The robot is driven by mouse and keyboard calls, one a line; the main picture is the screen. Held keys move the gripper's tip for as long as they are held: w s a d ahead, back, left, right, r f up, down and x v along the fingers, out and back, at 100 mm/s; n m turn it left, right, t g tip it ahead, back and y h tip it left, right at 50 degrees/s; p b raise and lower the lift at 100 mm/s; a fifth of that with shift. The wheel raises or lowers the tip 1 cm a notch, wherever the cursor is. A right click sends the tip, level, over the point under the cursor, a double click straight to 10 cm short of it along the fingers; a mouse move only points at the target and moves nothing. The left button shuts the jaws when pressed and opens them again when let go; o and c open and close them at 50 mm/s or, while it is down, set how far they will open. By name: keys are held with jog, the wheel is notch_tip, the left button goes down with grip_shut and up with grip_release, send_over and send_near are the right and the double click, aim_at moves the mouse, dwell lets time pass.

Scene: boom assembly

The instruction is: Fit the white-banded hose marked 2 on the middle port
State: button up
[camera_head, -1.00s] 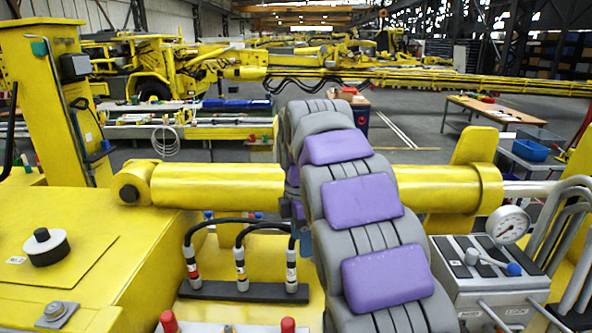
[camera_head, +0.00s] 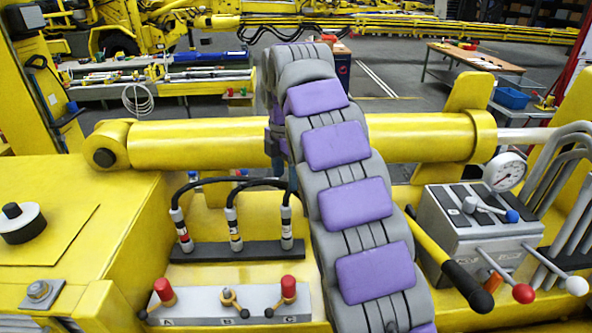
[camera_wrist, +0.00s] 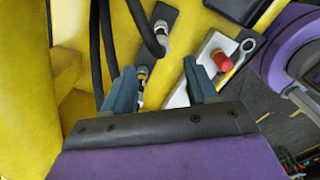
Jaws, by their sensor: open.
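Three black hoses with banded metal ends stand upright in a dark rack (camera_head: 238,250) in the head view. The left hose (camera_head: 182,228) shows a red band, the middle hose (camera_head: 234,230) a yellowish one, the right hose (camera_head: 286,230) a pale, whitish one. Their numbers are too small to read. The grey port block (camera_head: 190,308), lettered A, B, C, lies in front; the middle port (camera_head: 230,297) has a brass fitting and no red cap. In the wrist view my gripper (camera_wrist: 160,82) is open and empty, with a hose end (camera_wrist: 142,72) showing between the fingers. I cannot tell contact.
Red caps (camera_head: 164,291) stand on the outer ports, the other being at C (camera_head: 288,288). A lever console (camera_head: 480,230) with a gauge is at the right. A yellow cylinder (camera_head: 200,143) crosses behind the rack. My purple-padded arm runs just right of the hoses.

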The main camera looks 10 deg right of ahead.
aim_at(285, 205)
jog(key=f, duration=0.4)
jog(key=a+f, duration=0.1)
jog(key=f, duration=0.6)
jog(key=shift+a+f, duration=0.15)
jog(key=shift+f, duration=0.2)
jog(key=shift+a+f, duration=0.15)
jog(key=shift+a, duration=0.2)
jog(key=shift+d, duration=1.15)
jog(key=shift+c, duration=0.8)
jog(key=shift+d, duration=0.35)
jog(key=c, duration=0.3)
jog(key=shift+a, duration=0.35)
jog(key=c, duration=0.3)
jog(key=shift+f, duration=0.1)
grip_shut()
jog(key=shift+o, duration=0.7)
grip_release()
jog(key=shift+a, duration=0.1)
jog(key=shift+s+a, duration=0.15)
jog(key=shift+a, duration=0.35)
jog(key=c, duration=0.3)
jog(key=shift+c, duration=0.8)
jog(key=shift+d, duration=0.1)
grip_shut()
